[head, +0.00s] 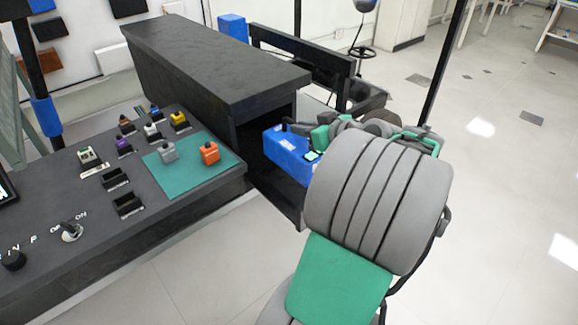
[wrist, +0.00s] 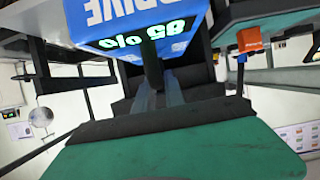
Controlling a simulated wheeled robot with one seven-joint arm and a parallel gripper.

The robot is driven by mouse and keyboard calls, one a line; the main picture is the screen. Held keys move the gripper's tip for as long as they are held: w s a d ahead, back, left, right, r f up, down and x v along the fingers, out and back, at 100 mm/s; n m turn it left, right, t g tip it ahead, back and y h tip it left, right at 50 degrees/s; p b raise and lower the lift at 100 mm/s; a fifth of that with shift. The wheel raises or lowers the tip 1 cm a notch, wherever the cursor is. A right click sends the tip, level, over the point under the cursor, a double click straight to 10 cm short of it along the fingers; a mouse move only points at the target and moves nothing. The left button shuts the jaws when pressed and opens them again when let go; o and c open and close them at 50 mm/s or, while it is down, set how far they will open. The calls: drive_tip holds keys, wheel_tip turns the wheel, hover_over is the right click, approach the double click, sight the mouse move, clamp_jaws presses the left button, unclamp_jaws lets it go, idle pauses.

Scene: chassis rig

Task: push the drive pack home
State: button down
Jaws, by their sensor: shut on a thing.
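The blue drive pack (head: 287,160) is at the mouth of the dark bay (head: 247,138) under the black housing. Its left end is at the opening and much of it shows outside; how deep it reaches is hard to tell. A small lit display is on its near end. In the wrist view the pack (wrist: 112,22) fills the top, with "DRIVE" and "85 %" upside down. My gripper (wrist: 155,88) is shut on the pack's dark handle. In the head view my arm hides most of the gripper and the pack's right end.
The black housing (head: 215,62) stands over the bay. Left of it a dark console (head: 95,215) carries a green mat (head: 190,182) with an orange block (head: 209,153) and a grey block (head: 168,150), plus several small blocks and knobs. Open floor lies to the right.

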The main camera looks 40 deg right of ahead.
sight(300, 156)
drive_tip(key=f, duration=0.4)
drive_tip(key=f+b, duration=0.1)
drive_tip(key=f, duration=0.4)
drive_tip(key=shift+w+a, duration=0.1)
drive_tip(key=shift+a, duration=0.1)
drive_tip(key=c, duration=1.9)
unclamp_jaws()
drive_tip(key=shift+f+b, duration=0.35)
drive_tip(key=shift+b, duration=0.05)
drive_tip(key=o, duration=0.5)
drive_tip(key=shift+r, duration=0.1)
